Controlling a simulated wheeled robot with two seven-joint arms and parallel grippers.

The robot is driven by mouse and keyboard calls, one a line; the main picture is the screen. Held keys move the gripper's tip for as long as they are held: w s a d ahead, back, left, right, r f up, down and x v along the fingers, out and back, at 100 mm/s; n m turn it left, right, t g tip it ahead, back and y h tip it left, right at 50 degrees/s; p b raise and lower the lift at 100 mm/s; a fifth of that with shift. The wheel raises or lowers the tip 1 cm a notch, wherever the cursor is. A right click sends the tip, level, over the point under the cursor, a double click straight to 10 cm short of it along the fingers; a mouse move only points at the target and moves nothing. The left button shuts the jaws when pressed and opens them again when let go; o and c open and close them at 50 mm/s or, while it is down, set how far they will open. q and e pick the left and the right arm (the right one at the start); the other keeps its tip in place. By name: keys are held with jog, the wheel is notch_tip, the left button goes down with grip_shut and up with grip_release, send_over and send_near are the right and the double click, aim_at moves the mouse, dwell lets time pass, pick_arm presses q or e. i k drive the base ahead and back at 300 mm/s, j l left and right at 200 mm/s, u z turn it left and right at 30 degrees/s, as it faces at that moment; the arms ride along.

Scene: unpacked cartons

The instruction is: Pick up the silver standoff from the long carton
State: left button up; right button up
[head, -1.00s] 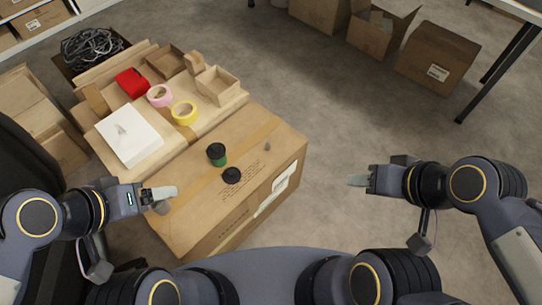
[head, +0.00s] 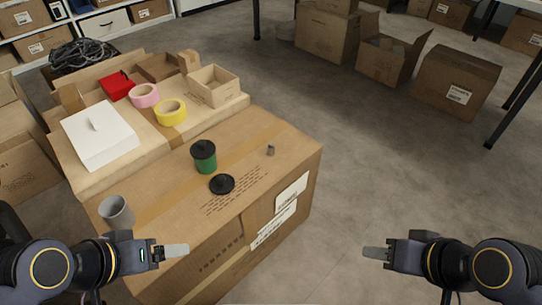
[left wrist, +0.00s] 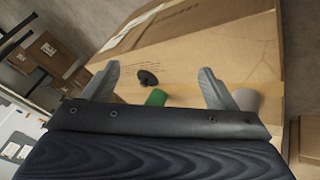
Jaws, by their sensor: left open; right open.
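My right gripper (head: 376,253) is open and empty over the floor, to the right of the carton.
On the long carton are a green container with a dark top (head: 204,157), a black disc (head: 222,184) and a grey cup (head: 116,211). Behind lie a white box (head: 100,135), pink tape (head: 145,95), yellow tape (head: 170,112) and a red box (head: 117,86).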

aim_at(270, 147)
jog(key=i+l+u, duration=0.1)
jog(key=l, duration=0.25)
jog(key=i+l, duration=0.3)
jog(key=i+l+u, duration=0.15)
jog(key=l, duration=0.35)
jog(key=u, duration=1.7)
jog(key=i+l, duration=0.05)
